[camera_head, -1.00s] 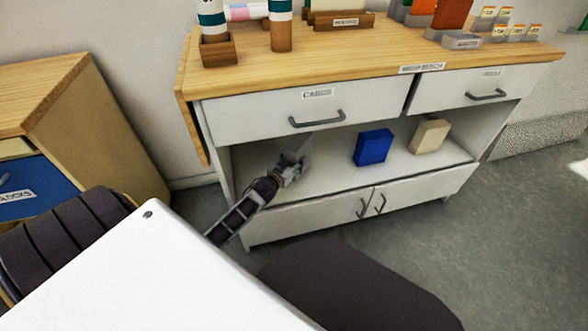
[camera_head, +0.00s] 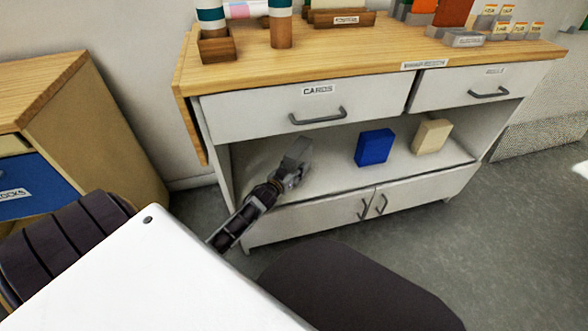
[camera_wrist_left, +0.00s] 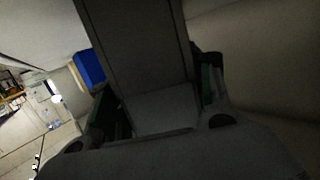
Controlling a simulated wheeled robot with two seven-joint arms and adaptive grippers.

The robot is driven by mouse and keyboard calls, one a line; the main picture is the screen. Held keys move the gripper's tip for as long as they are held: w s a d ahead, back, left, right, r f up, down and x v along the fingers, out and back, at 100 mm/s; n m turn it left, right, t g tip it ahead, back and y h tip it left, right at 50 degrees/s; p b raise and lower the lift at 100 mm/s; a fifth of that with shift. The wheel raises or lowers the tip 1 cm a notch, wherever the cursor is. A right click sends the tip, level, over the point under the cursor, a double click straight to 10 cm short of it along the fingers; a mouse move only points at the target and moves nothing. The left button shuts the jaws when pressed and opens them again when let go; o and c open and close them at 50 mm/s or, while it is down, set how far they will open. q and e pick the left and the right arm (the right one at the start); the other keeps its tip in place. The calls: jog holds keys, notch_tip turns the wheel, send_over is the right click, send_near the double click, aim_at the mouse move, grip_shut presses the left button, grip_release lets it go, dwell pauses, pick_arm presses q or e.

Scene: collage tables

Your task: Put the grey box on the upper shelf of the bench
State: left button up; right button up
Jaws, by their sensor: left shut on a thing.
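The grey box (camera_head: 299,150) is at the left end of the open shelf (camera_head: 330,176) of the bench, under the drawers. My left gripper (camera_head: 287,173) is shut on its near end, and the box is tilted. In the left wrist view the grey box (camera_wrist_left: 140,50) stands between the two fingers (camera_wrist_left: 160,105). I cannot tell whether the box touches the shelf. The bench (camera_head: 258,117) has a wooden top and white drawers. My right gripper is not in view.
A blue box (camera_head: 374,147) and a cream box (camera_head: 431,136) stand to the right on the same shelf. The blue box also shows in the left wrist view (camera_wrist_left: 88,69). Drawers overhang the shelf, and closed cupboard doors (camera_head: 320,217) lie below. Shelf room is free left of the blue box.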

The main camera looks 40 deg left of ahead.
aim_at(290, 171)
pick_arm(q)
jog(key=o, duration=1.2)
jog(key=shift+o, duration=0.2)
jog(key=shift+s, duration=0.1)
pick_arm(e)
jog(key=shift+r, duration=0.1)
pick_arm(q)
jog(key=shift+p+v, duration=1.05)
jog(key=shift+v, duration=1.25)
jog(key=shift+p+v, duration=1.05)
jog(key=shift+v, duration=2.6)
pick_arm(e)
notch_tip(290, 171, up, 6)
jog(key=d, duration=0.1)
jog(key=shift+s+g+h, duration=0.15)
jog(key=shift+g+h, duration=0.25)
pick_arm(q)
jog(key=shift+r, duration=0.1)
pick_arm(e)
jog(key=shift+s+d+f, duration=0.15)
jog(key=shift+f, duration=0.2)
